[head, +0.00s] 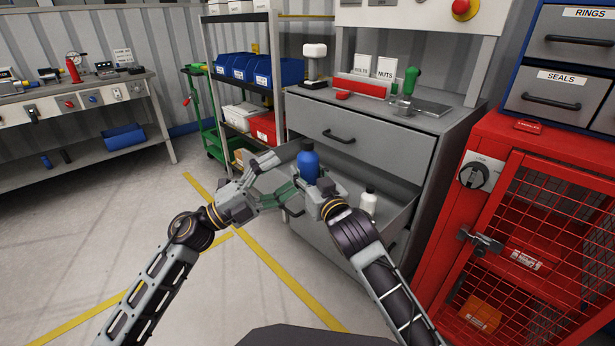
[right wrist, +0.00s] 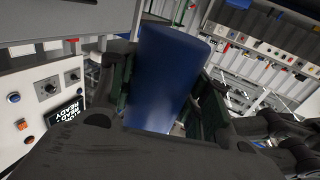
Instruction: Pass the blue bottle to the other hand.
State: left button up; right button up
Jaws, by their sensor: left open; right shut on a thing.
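My right gripper (head: 309,184) is shut on the bottle; in the right wrist view the blue bottle (right wrist: 163,75) stands between the dark finger pads. My left gripper (head: 272,180) is open, just left of the bottle, with its fingers spread toward it. I cannot tell whether the left fingers touch the bottle.
The open drawer (head: 385,190) holds a white bottle (head: 368,201). A red mesh cage (head: 540,230) stands close on the right. A shelf with blue bins (head: 243,68) and a green cart (head: 222,145) stand behind on the left. The floor at the left is clear.

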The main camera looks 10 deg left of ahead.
pick_arm(q)
jog(key=s+a+f+n+t+y, duration=0.1)
jog(key=a+f+n+t+y, duration=0.15)
jog(key=f+n+y, duration=0.8)
jog(key=a+f+n+t+y, duration=0.1)
jog(key=a+f+n+y, duration=0.4)
jog(key=f+n, duration=1)
jog(key=s+d+f+n+g, duration=0.1)
jog(key=s+d+f+g, duration=0.3)
jog(key=s+f, duration=0.6)
jog(key=s+d+f+g+h, duration=0.1)
jog(key=s+d+f+g, duration=0.4)
jog(key=s+f, duration=0.5)
jog(key=shift+f+n, duration=0.35)
